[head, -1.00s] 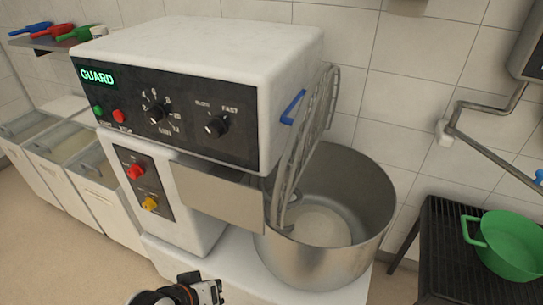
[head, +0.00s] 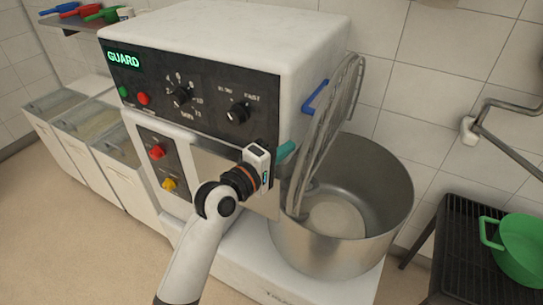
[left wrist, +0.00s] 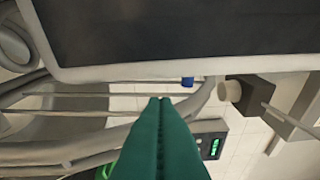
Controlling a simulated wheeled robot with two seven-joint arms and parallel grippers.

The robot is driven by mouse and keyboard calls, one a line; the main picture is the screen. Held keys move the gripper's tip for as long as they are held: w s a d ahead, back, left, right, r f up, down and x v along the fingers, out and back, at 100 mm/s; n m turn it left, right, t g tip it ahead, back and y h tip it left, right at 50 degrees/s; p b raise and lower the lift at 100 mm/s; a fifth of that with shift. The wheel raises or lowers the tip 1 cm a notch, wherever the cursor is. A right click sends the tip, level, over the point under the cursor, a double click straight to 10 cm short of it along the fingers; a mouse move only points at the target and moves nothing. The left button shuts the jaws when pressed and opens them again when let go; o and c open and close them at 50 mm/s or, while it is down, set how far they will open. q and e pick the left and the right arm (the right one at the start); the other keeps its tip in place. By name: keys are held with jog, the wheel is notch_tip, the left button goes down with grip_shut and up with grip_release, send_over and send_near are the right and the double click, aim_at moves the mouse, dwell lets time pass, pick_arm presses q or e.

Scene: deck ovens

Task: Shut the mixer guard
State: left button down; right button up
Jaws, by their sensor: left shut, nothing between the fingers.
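The mixer (head: 230,60) is a white machine with a dark panel whose green display (head: 122,59) reads "GUARD". Its wire guard (head: 328,130) stands raised and steeply tilted at the mixer's right side, over the left part of the steel bowl (head: 345,240). A blue handle (head: 315,97) sits near the guard's upper part. My left gripper (head: 286,150) is in front of the mixer head's lower right corner, left of the guard, its teal fingers shut and empty. In the left wrist view the closed fingers (left wrist: 160,102) point towards guard bars (left wrist: 90,112); I cannot tell whether they touch.
A dark slatted stand (head: 450,240) with a green pot (head: 520,248) is at the right. A metal pipe (head: 510,150) reaches from the right wall. White bins (head: 95,160) stand at the left, below a shelf with coloured scoops (head: 85,12). The bowl's inside looks empty.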

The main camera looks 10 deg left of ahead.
pick_arm(q)
jog(key=shift+x, duration=1.35)
pick_arm(e)
jog(key=shift+r, duration=0.25)
pick_arm(q)
jog(key=shift+d+r+p, duration=0.1)
jog(key=shift+p, duration=0.2)
pick_arm(e)
jog(key=shift+r, duration=0.15)
